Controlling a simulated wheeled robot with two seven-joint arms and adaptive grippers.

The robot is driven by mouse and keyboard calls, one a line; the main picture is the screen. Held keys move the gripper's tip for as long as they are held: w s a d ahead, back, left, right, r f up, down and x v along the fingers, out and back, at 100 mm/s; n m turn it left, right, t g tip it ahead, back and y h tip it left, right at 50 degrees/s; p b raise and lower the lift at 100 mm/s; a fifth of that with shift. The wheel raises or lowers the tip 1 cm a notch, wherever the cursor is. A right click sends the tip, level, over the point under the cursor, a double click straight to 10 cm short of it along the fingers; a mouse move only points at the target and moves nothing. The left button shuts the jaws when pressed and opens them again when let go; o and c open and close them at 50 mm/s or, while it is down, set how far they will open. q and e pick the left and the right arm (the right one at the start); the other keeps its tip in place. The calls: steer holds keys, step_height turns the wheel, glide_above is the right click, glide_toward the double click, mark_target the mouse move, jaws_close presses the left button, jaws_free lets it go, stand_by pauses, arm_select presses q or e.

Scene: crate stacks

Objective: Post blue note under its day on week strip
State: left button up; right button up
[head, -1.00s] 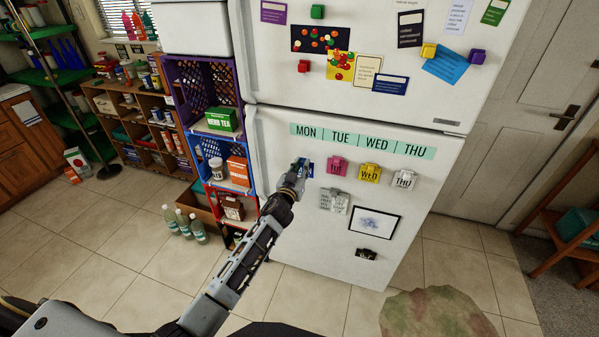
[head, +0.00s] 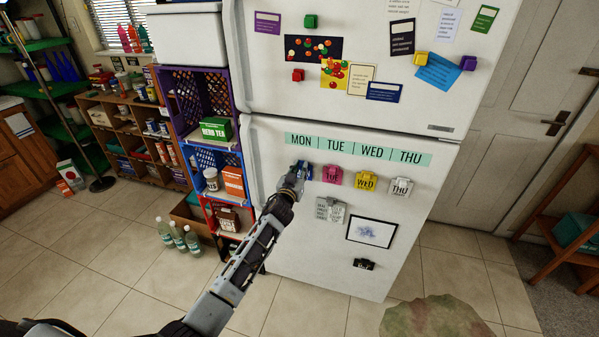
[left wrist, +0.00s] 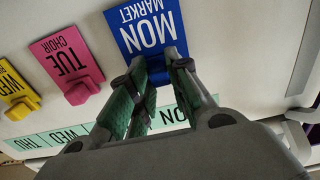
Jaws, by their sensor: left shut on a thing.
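The blue note (left wrist: 137,38) reads MON MARKET and shows upside down in the left wrist view, on or close against the fridge door. In the head view only a bit of the blue note (head: 308,173) shows past my gripper, below the MON end of the week strip (head: 351,147). The pale green strip (left wrist: 40,140) also crosses the bottom of the left wrist view. My right gripper is not in view.
A pink TUE note (head: 332,174), a yellow WED note (head: 366,181) and a white THU note (head: 401,187) sit in a row right of the blue one. Grey notes (head: 330,210) and a framed drawing (head: 372,232) are lower. Crates (head: 205,160) stand left of the fridge.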

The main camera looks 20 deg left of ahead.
arm_select(q)
steer(key=shift+w, duration=0.25)
stand_by(0.7)
steer(key=shift+w+r, duration=0.1)
stand_by(1.0)
steer(key=o, duration=0.9)
steer(key=shift+w, duration=0.1)
steer(key=shift+c, duration=0.2)
steer(key=shift+s, duration=0.25)
steer(key=s+p, duration=0.2)
steer(key=s, duration=0.4)
steer(key=shift+s, duration=0.35)
steer(key=shift+a+m, duration=0.1)
steer(key=shift+m, duration=0.3)
